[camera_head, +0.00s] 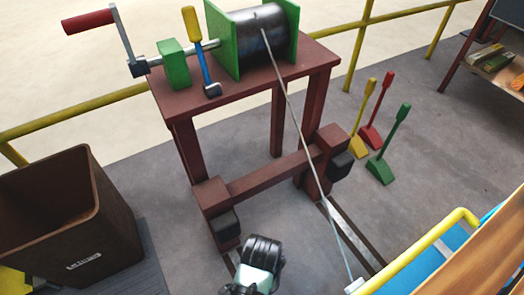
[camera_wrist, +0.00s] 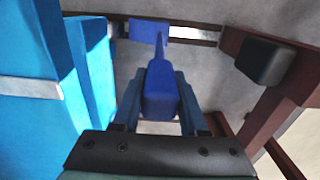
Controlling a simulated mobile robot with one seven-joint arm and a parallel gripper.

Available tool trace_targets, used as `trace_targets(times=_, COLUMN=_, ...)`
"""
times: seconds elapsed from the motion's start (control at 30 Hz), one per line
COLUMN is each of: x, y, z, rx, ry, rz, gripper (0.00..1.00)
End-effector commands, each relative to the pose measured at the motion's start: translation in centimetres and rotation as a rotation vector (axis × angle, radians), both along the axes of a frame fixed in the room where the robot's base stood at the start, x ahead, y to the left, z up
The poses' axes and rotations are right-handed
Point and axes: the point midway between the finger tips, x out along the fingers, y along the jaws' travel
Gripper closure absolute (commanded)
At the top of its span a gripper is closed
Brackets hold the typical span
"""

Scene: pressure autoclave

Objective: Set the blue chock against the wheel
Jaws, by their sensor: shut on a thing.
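The blue chock (camera_wrist: 161,92) is in my gripper (camera_wrist: 160,88) in the wrist view. The two fingers are shut on its thick handle end. Its thin shaft runs away from me to a flat blue wedge (camera_wrist: 148,27), which lies over or by a metal rail strip (camera_wrist: 195,35); I cannot tell if it touches the floor. A bright blue cart (camera_wrist: 98,70) stands close on the left, and part of it shows at the lower right of the head view (camera_head: 428,268). I cannot make out a wheel. The chock is hidden in the head view.
A dark red winch stand (camera_head: 170,103) with black bumpers (camera_head: 342,164) stands ahead; its cable (camera_head: 303,123) runs down to the cart. Yellow (camera_head: 358,143), red (camera_head: 373,135) and green (camera_head: 379,168) chocks stand at its right. A brown bin (camera_head: 65,235) is at left.

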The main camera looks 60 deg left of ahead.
Motion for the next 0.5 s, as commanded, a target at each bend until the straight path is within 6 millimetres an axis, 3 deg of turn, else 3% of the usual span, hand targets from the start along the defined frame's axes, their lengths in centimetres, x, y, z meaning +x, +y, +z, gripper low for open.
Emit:
trace_targets(times=0.23, x=0.1, y=0.0, z=-1.4, rx=0.002, ry=-0.003, rz=-0.001, gripper=1.0)
trace_targets(times=0.5, x=0.1, y=0.1, z=-5.0, rx=0.002, ry=-0.002, rz=0.0, gripper=1.0)
